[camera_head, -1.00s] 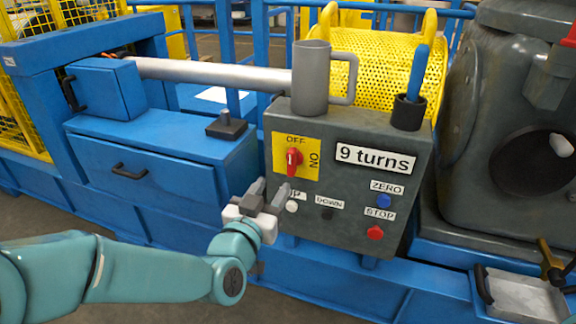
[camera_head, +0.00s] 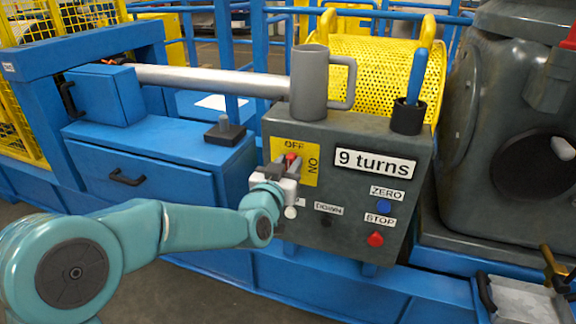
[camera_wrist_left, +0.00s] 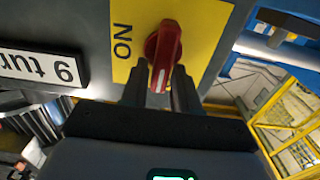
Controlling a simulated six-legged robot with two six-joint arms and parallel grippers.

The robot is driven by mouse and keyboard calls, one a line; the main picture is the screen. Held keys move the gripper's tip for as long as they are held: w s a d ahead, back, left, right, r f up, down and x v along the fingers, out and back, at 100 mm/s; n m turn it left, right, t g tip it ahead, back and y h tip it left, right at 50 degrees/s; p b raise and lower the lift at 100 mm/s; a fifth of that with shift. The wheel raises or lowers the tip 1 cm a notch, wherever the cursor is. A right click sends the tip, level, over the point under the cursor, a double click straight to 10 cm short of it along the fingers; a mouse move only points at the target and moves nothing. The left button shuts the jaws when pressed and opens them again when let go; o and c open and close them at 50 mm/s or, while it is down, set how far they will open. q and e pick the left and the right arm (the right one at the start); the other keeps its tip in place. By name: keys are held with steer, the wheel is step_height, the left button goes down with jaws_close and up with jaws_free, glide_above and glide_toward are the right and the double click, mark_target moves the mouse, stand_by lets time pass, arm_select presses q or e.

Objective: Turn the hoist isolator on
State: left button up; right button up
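The isolator is a red rotary knob (camera_head: 291,157) on a yellow plate (camera_head: 310,178) marked OFF at the top and ON at the right, on the front of a dark grey control box (camera_head: 345,220). My left gripper (camera_head: 282,168) is at the knob and covers part of it. In the left wrist view, which sees the box upside down, the knob (camera_wrist_left: 163,50) has its handle pointing down, away from ON and towards the hidden OFF side. The left gripper's fingers (camera_wrist_left: 159,92) stand apart on either side of the handle, with narrow gaps visible. My right gripper is out of view.
Below the plate are a white button (camera_head: 290,212), a dark button (camera_head: 326,221), a blue ZERO button (camera_head: 383,206) and a red STOP button (camera_head: 375,239). A grey mug (camera_head: 309,85) and a cup with a blue-handled tool (camera_head: 408,115) stand on the box.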

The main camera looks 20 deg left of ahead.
arm_select(q)
jaws_close()
steer(key=shift+r+m, duration=0.1)
steer(key=shift+m, duration=0.3)
steer(key=m, duration=0.2)
steer(key=shift+d+m, duration=0.25)
steer(key=shift+m, duration=0.15)
steer(key=shift+d+f+m+p, duration=0.25)
steer(key=shift+m+p, duration=0.1)
steer(key=shift+m, duration=2.05)
steer(key=shift+d+f+m+p, duration=0.15)
steer(key=shift+f+m+p, duration=0.2)
steer(key=shift+m, duration=2.05)
steer(key=shift+d+f+m+p, duration=0.2)
steer(key=shift+m+p, duration=0.2)
steer(key=shift+m, duration=2)
